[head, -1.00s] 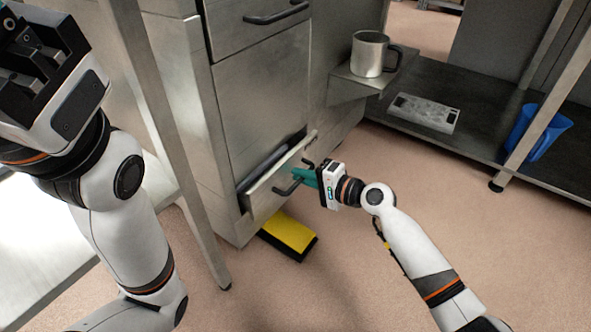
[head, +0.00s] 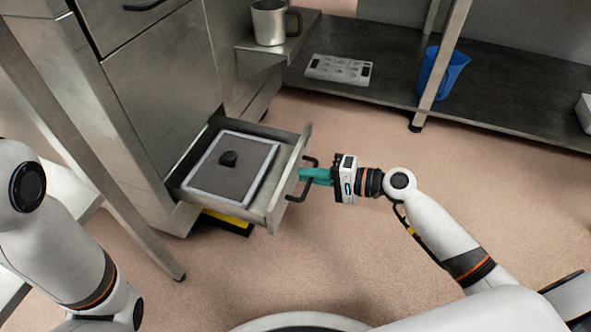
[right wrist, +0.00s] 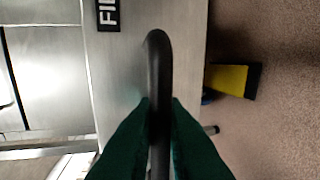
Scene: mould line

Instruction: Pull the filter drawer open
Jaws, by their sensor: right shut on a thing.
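The filter drawer (head: 285,185) is the low drawer of the steel cabinet and stands well out from it. My right gripper (head: 305,175), with teal fingers, is shut on the black drawer handle (head: 302,192). In the right wrist view the handle (right wrist: 158,80) runs between the two fingers, and part of a label (right wrist: 108,14) shows on the drawer front. My left arm is at the left edge of the head view; its gripper is out of view.
A yellow and black block (head: 228,221) lies on the floor, partly under the drawer. A metal mug (head: 270,22) stands on a side ledge. A low shelf (head: 390,85) holds a grey tray (head: 338,70) and a blue jug (head: 443,72). A table leg (head: 130,225) stands left of the drawer. Floor to the right is clear.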

